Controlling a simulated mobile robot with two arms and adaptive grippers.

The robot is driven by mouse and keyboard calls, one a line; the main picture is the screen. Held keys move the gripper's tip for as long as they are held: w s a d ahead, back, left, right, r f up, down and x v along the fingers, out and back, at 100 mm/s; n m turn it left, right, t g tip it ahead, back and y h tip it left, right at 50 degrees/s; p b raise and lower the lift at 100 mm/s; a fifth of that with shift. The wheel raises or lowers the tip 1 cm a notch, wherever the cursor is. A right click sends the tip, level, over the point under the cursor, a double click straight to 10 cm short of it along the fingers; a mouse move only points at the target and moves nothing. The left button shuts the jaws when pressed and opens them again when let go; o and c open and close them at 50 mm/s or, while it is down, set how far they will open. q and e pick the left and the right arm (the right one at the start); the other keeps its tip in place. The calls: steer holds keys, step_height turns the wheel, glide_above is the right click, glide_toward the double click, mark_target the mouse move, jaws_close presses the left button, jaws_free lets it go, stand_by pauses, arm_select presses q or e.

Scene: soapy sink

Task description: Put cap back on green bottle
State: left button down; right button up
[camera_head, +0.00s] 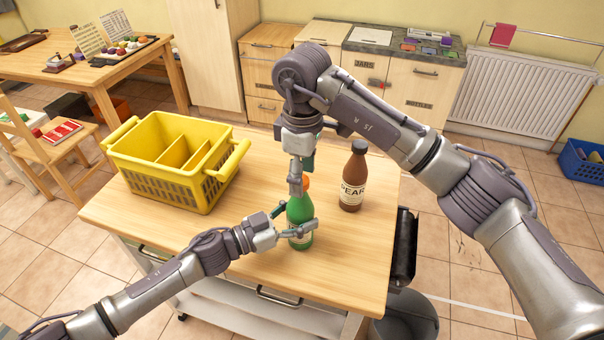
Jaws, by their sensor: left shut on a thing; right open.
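A green bottle (299,212) stands upright near the middle of the wooden tabletop. My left gripper (298,228) is shut around the bottle's lower body, with its fingers across the label. An orange cap (306,183) shows at the top of the green bottle, partly hidden by my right gripper. My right gripper (301,184) is open and points down from above, with its fingertips around the bottle's top. I cannot tell whether the cap is seated on the neck.
A brown bottle labelled PEAR (353,178) with a dark cap stands to the right. A yellow divided basket (150,181) sits at the tabletop's left. The wooden tabletop (345,262) is clear at the front right.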

step_height(320, 180, up, 4)
steer(key=shift+r, duration=0.1)
steer(key=shift+c, duration=0.5)
